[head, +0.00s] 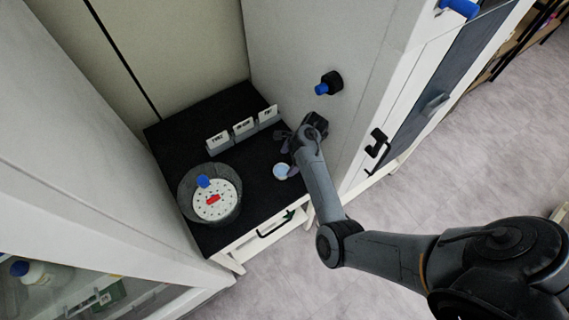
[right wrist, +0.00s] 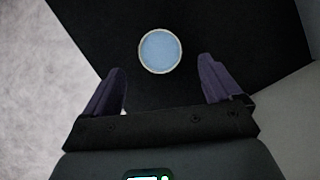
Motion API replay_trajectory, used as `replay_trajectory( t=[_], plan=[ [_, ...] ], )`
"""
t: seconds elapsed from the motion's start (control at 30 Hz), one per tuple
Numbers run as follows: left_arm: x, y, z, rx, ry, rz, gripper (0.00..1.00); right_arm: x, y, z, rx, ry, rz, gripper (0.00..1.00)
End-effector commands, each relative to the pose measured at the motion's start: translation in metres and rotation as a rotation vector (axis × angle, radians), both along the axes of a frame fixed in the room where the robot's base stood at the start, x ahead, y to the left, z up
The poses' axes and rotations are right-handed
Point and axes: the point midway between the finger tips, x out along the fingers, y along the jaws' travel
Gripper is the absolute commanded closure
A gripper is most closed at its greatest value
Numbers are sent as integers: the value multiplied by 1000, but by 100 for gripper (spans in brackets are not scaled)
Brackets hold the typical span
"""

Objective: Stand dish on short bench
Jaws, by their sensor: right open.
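The dish (head: 281,171) is a small round thing, pale blue with a light rim, lying flat on the black top of the short bench (head: 260,190) near its right front part. It also shows in the right wrist view (right wrist: 160,51), ahead of the fingertips. My right gripper (head: 289,153) is over the bench just behind and above the dish. In the right wrist view its two fingers (right wrist: 163,80) are spread apart with nothing between them. The dish is clear of both fingers. My left gripper is not in view.
A round grey device with a white dotted disc (head: 212,200) and blue knob stands on the bench's left. Small white label cards (head: 243,128) stand behind. A tall white cabinet (head: 345,80) with a blue-tipped black knob (head: 328,84) rises at the right. Another cabinet (head: 80,160) flanks the left.

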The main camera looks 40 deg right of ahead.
Motion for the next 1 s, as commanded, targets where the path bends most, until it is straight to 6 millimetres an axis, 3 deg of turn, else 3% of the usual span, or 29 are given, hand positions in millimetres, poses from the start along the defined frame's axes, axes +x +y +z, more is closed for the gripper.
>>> replay_trajectory(
  t=[0.1,0.3,0.47,0.57,0.67,0.77,0.87,1.0],
  plan=[
    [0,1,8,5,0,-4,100,-5,-8,22,-3,-1,0,9],
    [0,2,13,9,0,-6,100,-10,-16,44,-2,1,1,9],
    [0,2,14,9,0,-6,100,-19,-23,50,-40,-9,48,9],
    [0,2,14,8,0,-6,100,-33,-29,50,-128,-33,163,9],
    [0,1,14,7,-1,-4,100,-58,-33,50,-268,-68,384,9],
    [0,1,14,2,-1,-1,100,-86,-25,55,-428,-112,702,9],
    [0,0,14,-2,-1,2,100,-117,-2,64,-557,-159,1055,9],
    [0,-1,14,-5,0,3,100,-161,46,80,-669,-245,1520,9]
  ],
)
